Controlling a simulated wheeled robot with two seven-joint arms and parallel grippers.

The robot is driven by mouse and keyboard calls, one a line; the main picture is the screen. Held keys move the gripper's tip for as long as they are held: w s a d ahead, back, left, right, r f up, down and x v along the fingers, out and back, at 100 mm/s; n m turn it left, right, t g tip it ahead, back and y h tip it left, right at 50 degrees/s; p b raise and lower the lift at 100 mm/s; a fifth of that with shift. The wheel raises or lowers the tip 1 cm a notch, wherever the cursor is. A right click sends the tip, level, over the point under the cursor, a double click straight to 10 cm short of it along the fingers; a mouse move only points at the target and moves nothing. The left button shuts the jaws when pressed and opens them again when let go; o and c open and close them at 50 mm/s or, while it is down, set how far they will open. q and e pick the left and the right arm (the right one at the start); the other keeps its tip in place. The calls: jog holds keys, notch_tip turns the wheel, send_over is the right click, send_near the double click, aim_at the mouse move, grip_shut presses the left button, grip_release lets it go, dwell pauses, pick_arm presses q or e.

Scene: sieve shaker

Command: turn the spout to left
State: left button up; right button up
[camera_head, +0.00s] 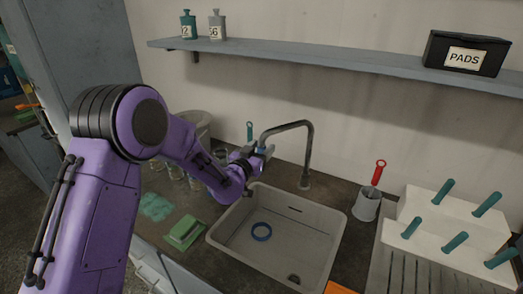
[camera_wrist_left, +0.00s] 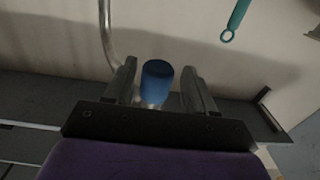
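The spout (camera_head: 290,126) is a grey metal pipe that rises behind the sink and bends over to the left in the head view. Its blue tip (camera_wrist_left: 157,82) shows between my left gripper's fingers in the left wrist view, with the grey pipe (camera_wrist_left: 105,35) beyond. My left gripper (camera_head: 257,154) is at the tip, over the sink's back left corner. Its two fingers stand on either side of the blue tip, with a narrow gap seen on each side, so it looks open around it. My right gripper is not in view.
A grey cup (camera_head: 367,206) with a red-handled tool and a white rack (camera_head: 415,212) with teal handles stand to the right. A green sponge-like block (camera_head: 185,232) lies left. A shelf (camera_head: 310,59) runs above.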

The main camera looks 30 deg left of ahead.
pick_arm(q)
jog(key=shift+f, duration=0.1)
jog(key=shift+s, duration=0.2)
jog(key=s+b, duration=0.3)
jog(key=s, duration=0.7)
jog(key=shift+a, duration=0.15)
